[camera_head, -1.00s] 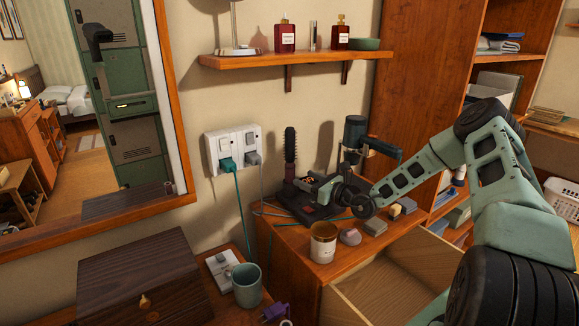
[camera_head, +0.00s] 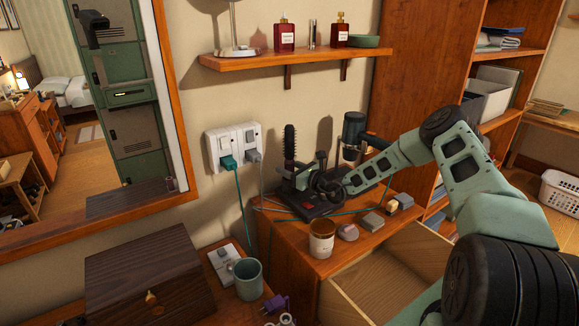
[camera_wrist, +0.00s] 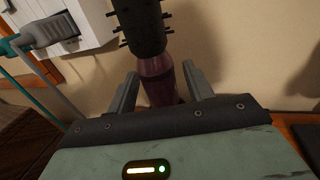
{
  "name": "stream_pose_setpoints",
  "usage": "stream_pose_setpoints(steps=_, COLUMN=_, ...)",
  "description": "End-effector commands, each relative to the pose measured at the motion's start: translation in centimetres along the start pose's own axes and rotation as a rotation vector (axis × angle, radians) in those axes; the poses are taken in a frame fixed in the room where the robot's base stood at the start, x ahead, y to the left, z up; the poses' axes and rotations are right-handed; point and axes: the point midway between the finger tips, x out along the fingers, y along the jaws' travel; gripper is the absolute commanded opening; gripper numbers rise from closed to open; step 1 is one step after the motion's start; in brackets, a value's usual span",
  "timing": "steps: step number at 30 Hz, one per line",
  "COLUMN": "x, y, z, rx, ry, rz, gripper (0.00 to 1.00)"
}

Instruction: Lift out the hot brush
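The hot brush (camera_head: 290,142) stands upright in a dark stand (camera_head: 305,207) on the wooden cabinet, its black bristle barrel on top. In the wrist view, the brush's dark red handle (camera_wrist: 157,78) is between the two fingers of my gripper (camera_wrist: 160,82), with the bristles above them. The fingers are apart, one on each side of the handle, with narrow gaps showing. In the head view my gripper (camera_head: 290,172) reaches the brush from the right; my wrist hides part of the stand and handle.
A dark cylindrical appliance (camera_head: 354,130) stands right of the brush. A jar (camera_head: 322,240) and small blocks (camera_head: 372,221) sit in front, above an open drawer (camera_head: 390,285). Plugs with cords (camera_head: 227,162) are on the wall outlet at left. A shelf (camera_head: 290,62) hangs above.

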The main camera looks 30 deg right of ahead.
Motion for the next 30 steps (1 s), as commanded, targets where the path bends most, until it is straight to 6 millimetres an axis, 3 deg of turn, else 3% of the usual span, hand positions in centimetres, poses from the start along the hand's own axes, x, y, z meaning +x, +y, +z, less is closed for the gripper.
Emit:
stream_pose_setpoints(steps=1, x=0.0, y=0.0, z=0.0, rx=0.0, ry=0.0, rz=0.0, gripper=0.37)
stream_pose_setpoints(steps=5, x=0.0, y=0.0, z=0.0, rx=0.0, ry=0.0, rz=0.0, gripper=0.01)
stream_pose_setpoints(steps=17, x=0.0, y=-0.1, z=0.6, rx=-0.002, ry=-0.003, rz=-0.001, gripper=0.0)
stream_pose_setpoints(steps=30, x=0.0, y=-0.1, z=6.0, rx=-0.004, ry=-0.004, rz=0.001, gripper=0.0)
